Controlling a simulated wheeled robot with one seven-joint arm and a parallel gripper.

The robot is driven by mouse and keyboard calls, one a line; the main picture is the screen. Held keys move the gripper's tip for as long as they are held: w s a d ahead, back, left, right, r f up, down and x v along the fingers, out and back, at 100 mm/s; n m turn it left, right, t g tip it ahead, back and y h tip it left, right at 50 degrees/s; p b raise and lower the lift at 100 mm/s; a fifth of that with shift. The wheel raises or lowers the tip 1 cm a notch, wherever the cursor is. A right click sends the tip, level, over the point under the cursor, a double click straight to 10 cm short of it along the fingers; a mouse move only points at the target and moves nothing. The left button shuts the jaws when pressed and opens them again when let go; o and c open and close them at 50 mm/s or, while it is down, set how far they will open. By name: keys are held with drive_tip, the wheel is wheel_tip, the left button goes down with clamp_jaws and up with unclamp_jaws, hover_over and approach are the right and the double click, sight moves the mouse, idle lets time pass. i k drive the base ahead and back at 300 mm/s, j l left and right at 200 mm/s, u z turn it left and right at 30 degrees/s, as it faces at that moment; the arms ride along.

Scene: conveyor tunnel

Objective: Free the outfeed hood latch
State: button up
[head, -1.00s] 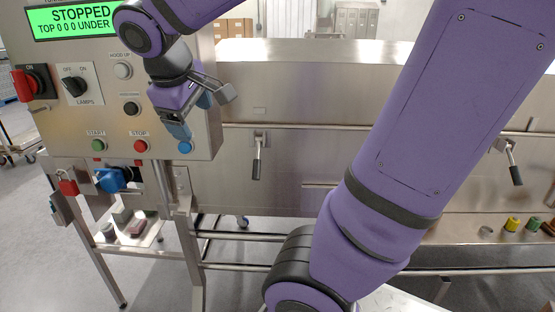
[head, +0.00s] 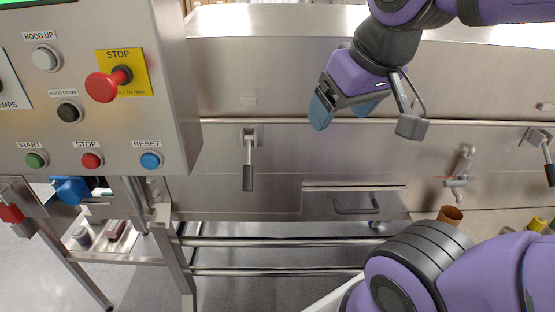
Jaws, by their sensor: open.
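Two hood latches with black-gripped handles sit on the steel tunnel front. The left latch (head: 248,162) hangs with its handle pointing down. The right latch (head: 543,148) is near the right edge, its handle angled down and partly cut off by the frame. No label shows which one is the outfeed latch. My gripper (head: 344,111), with blue finger pads, is open and empty in front of the hood, right of the left latch and above its handle. It appears apart from both latches.
A control panel (head: 176,120) with a red stop knob (head: 103,86) and several buttons stands at left. A long rail (head: 290,120) crosses the hood front.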

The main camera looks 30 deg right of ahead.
sight(248, 169)
drive_tip(key=k+l+u, duration=0.1)
drive_tip(key=u, duration=0.3)
drive_tip(key=k+u, duration=0.15)
drive_tip(key=u, duration=0.3)
drive_tip(key=k+u, duration=0.15)
drive_tip(key=u, duration=0.25)
